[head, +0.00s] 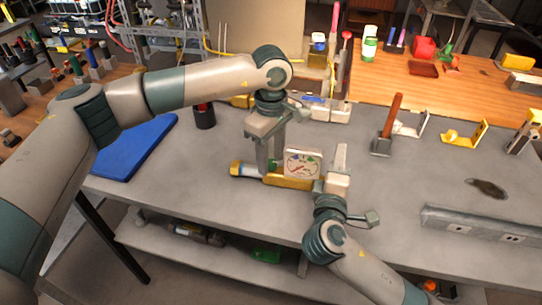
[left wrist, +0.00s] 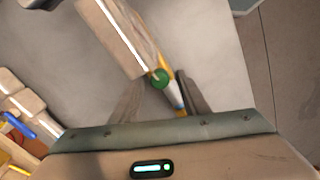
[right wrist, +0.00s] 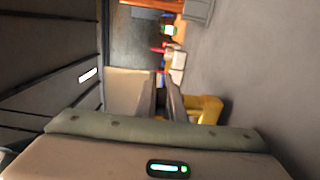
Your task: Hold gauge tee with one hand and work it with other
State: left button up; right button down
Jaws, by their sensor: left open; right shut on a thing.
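The gauge tee has a yellow body (head: 290,181) and a square white dial (head: 303,163), and is over the grey bench. A green knob (head: 273,164) and a pale-blue end piece are on its left side. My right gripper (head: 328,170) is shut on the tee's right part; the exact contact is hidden. In the right wrist view the yellow body (right wrist: 208,107) shows beside the fingers. My left gripper (head: 268,168) points down, open, over the knob. In the left wrist view the green knob (left wrist: 160,78) lies between the spread fingers, with no clear contact.
A hammer-like tool (head: 384,138) with a wooden handle stands right of the tee. A blue mat (head: 137,147) and a dark cup (head: 204,117) are on the left. A grey metal channel (head: 480,226) lies at the right. The bench between is mostly clear.

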aim_at(271, 162)
pick_arm(q)
grip_shut()
jog(key=shift+m, duration=0.8)
grip_release()
jog(key=shift+r, duration=0.15)
notch_tip(271, 162, up, 12)
dwell(0.5)
pick_arm(e)
jog(key=c, duration=1.8)
grip_release()
